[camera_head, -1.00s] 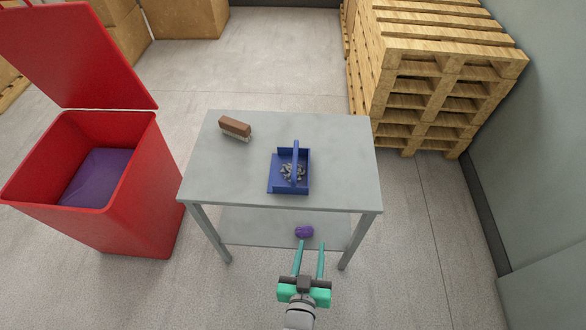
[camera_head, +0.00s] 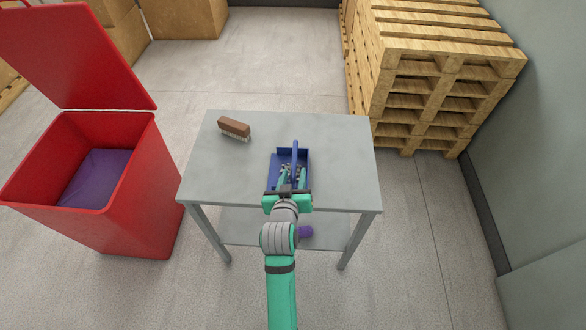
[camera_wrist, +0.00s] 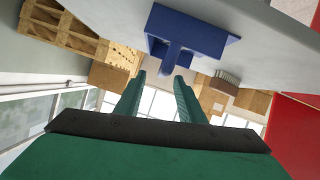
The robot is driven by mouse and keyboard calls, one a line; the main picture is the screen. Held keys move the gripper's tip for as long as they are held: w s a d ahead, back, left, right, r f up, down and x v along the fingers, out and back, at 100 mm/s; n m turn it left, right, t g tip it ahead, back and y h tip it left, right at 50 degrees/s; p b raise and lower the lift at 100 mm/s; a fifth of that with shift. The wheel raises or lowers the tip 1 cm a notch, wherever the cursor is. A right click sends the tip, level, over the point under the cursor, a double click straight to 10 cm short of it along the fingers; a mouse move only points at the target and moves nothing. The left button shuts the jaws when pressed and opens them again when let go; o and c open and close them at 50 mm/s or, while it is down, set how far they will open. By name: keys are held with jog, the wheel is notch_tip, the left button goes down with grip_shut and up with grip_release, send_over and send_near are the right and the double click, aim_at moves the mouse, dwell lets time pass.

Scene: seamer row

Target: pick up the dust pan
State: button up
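The blue dust pan (camera_head: 304,156) sits on the grey table near its right middle, with grey debris in it and an upright handle bar. My gripper (camera_head: 291,172) reaches over the near side of the pan and covers part of it. In the upside-down wrist view the dust pan (camera_wrist: 192,35) lies ahead of my fingers, its handle roughly in line with the gap between them. My gripper (camera_wrist: 160,90) is open, with two green fingers apart and nothing between them near the palm. I cannot tell whether the fingertips touch the handle.
A brown brush (camera_head: 234,127) lies on the grey table (camera_head: 225,175) left of the pan. A purple lump (camera_head: 306,231) is on the lower shelf. An open red bin (camera_head: 150,200) stands left, and stacked pallets (camera_head: 430,90) stand at the back right.

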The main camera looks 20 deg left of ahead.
aim_at(293, 165)
jog(key=x, duration=0.2)
jog(key=shift+w+a+f, duration=0.1)
jog(key=shift+w+f, duration=0.1)
jog(key=shift+w, duration=0.15)
jog(key=shift+a+x, duration=0.25)
jog(key=shift+x, duration=1.05)
jog(key=shift+a+x, duration=0.2)
jog(key=shift+x, duration=1.15)
jog(key=shift+r, duration=0.15)
grip_shut()
